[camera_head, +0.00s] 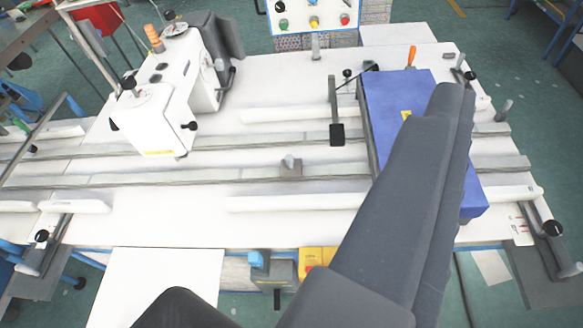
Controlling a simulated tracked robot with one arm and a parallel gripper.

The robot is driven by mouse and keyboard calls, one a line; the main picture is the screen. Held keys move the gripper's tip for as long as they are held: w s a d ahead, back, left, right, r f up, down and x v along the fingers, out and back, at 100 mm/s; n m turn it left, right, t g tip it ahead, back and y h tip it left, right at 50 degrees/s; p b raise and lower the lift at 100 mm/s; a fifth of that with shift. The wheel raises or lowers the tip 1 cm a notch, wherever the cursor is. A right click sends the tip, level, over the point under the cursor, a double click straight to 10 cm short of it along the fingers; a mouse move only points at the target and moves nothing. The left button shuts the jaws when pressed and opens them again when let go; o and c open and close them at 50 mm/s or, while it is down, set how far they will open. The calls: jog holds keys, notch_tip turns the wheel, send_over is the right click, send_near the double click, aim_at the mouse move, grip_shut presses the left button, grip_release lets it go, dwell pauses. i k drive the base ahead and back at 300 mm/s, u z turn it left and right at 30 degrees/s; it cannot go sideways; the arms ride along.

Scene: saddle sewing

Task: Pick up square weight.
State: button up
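A small grey-brown block with a pale knob on top (290,170) sits near the middle of the white table, on or beside the lower rail. It looks like the square weight, but it is small in the picture and I cannot be sure. It stands upright and nothing touches it from above. My gripper's fingers do not show. Dark grey parts of my arm cross the right and bottom of the view and hide part of the table.
A white sewing machine (158,115) stands on the rails at left. A blue panel (395,95) lies at right, partly behind my arm. A dark upright bar (333,105) stands between. A control box (314,16) is at the back. White table (270,85) around the block is mostly clear.

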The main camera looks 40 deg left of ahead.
aim_at(290, 169)
jog(key=z, duration=1.6)
jog(key=k, duration=1.1)
jog(key=u, duration=1.45)
jog(key=i, duration=1)
jog(key=z, duration=0.05)
